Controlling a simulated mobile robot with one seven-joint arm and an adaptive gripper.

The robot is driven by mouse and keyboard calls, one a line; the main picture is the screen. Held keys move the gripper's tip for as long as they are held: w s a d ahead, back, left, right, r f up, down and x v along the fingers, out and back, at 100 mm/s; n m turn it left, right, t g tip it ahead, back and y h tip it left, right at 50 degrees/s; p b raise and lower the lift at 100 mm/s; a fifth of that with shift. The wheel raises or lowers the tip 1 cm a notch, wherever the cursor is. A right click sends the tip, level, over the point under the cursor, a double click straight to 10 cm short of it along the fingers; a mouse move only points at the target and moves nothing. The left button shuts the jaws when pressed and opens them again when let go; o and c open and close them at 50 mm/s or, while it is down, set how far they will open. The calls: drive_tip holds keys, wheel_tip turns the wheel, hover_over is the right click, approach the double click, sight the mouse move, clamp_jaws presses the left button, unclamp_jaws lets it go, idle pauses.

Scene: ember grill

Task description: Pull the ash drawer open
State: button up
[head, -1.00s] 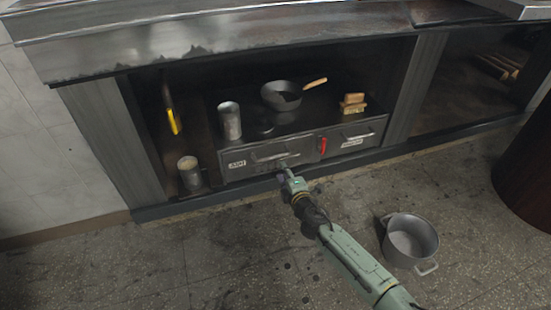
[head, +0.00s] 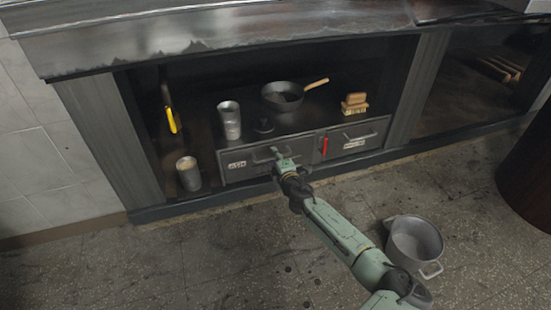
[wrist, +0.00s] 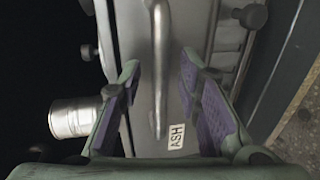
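The ash drawer (head: 240,166) is the left of two grey drawer fronts low under the counter. Its label reads ASH, and it looks shut. Its bar handle (wrist: 158,70) runs up the middle of the wrist view, and the ASH label (wrist: 176,137) lies beside its lower end. My gripper (head: 279,155) is in front of the drawer, at the right part of the handle in the head view. In the wrist view my gripper (wrist: 160,75) is open, with one purple-padded finger on each side of the handle. A gap shows between each pad and the bar.
A second drawer (head: 352,136) with a red-handled item (head: 323,146) is to the right. A pan (head: 283,95), a metal cup (head: 229,120) and sponge-like blocks (head: 355,103) stand above. A can (head: 189,173) is at left. A pot (head: 415,243) sits on the floor at right.

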clamp_jaws()
idle(0.7)
